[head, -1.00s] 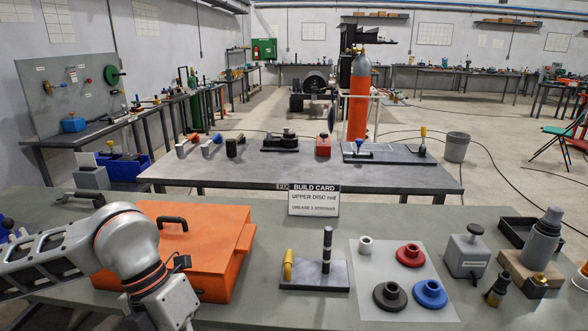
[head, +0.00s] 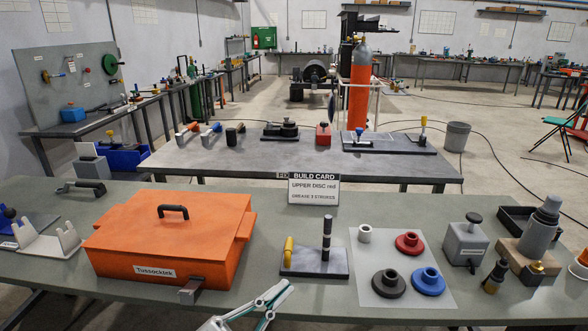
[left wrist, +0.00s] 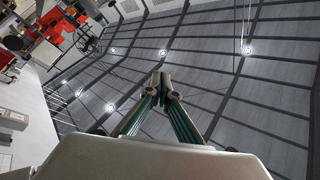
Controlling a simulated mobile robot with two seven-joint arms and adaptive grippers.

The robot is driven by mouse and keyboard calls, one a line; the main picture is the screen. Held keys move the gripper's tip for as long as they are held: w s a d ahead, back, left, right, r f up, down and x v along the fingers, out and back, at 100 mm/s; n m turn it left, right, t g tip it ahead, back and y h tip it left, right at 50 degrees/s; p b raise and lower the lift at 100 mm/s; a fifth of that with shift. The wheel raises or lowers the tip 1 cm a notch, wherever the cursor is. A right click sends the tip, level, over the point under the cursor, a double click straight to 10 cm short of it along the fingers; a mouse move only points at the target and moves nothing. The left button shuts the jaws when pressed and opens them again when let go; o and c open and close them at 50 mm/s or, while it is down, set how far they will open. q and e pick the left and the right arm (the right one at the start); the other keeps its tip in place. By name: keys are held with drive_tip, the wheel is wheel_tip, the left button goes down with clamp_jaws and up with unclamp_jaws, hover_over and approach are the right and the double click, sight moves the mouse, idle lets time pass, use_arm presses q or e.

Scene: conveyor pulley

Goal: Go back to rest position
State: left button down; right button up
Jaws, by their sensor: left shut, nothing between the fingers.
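My left gripper (head: 272,298) shows at the bottom edge of the head view, in front of the workbench near the orange box. In the left wrist view its two green-sided fingers (left wrist: 163,80) meet at the tips, shut with nothing between them. Behind them that view shows mostly the ceiling, so the gripper points upward. My right gripper is in neither view.
On the bench (head: 60,215) stand a closed orange box (head: 165,240), a base with a dark post (head: 326,235), a pale mat (head: 365,285) with red, blue, black and white discs, and a grey block (head: 464,245). A build card (head: 314,190) stands at the back.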

use_arm(q)
drive_tip(key=w+a+f+n+t+y, duration=0.1)
drive_tip(key=a+f+n+y, duration=0.25)
drive_tip(key=f, duration=0.25)
drive_tip(key=a+f+n+t+y, duration=0.1)
drive_tip(key=a+f+n+y, duration=0.2)
drive_tip(key=f+n+y, duration=0.15)
drive_tip(key=s+a+f+n+g+y, duration=0.1)
drive_tip(key=s+a+f+n+y, duration=0.1)
drive_tip(key=f, duration=0.6)
drive_tip(key=s+a+f+n+g+y, duration=0.2)
drive_tip(key=s+a+f, duration=0.3)
drive_tip(key=s+f, duration=0.2)
drive_tip(key=s+a+f+n+g+y, duration=0.2)
drive_tip(key=s+a+f, duration=0.2)
drive_tip(key=f, duration=0.6)
drive_tip(key=shift+s+y, duration=0.35)
drive_tip(key=shift+y, duration=0.05)
drive_tip(key=shift+a, duration=0.1)
